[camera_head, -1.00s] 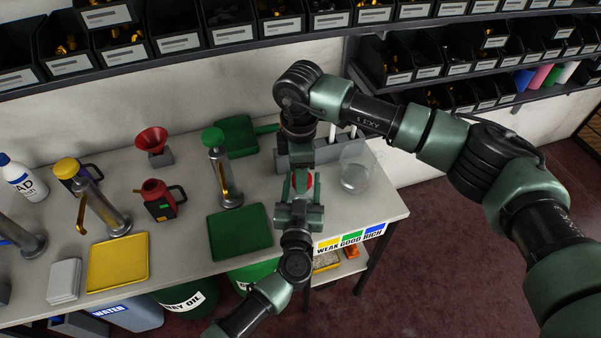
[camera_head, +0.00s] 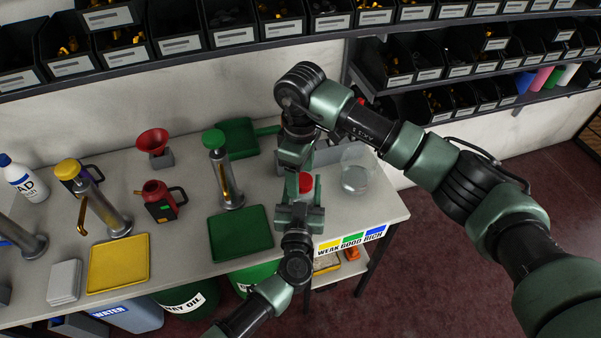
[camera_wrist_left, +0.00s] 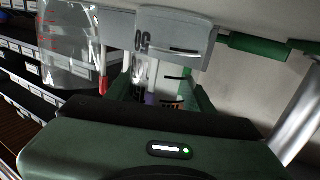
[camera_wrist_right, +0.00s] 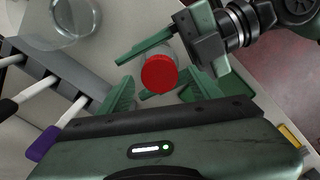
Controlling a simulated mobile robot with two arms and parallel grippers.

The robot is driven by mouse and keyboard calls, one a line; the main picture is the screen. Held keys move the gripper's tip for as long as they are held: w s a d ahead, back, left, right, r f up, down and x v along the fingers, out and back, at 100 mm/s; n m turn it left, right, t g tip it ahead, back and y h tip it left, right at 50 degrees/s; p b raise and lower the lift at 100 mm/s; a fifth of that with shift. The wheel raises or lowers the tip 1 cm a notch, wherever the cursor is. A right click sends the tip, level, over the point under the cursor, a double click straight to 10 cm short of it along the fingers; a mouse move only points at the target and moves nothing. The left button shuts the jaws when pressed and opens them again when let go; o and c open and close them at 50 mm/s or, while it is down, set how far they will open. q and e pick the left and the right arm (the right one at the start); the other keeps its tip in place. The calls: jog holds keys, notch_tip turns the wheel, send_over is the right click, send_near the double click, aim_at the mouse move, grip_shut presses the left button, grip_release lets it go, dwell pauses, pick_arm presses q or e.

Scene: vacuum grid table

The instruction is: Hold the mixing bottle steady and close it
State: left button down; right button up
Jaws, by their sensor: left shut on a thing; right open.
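The mixing bottle (camera_wrist_right: 171,50) stands upright near the table's front edge, with a round red cap (camera_head: 306,183) at its top. In the right wrist view the red cap (camera_wrist_right: 160,73) faces the camera; how tightly it sits I cannot tell. My left gripper (camera_head: 301,204) comes from the front and is shut on the bottle's body. In the left wrist view the pale bottle (camera_wrist_left: 165,85) shows dark marks between the fingers. My right gripper (camera_head: 293,178) is above the cap, pointing down. Its fingers (camera_wrist_right: 162,94) are open on either side of the cap, apart from it.
A grey rack (camera_wrist_right: 62,75) with stick-like tools stands behind the bottle. A clear glass beaker (camera_head: 355,178) is to its right. A green tray (camera_head: 240,233) lies to the left, with a green-topped pump (camera_head: 224,170) behind it. The WEAK/GOOD/RICH label (camera_head: 350,240) is on the front edge.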

jog(key=shift+r, duration=2.25)
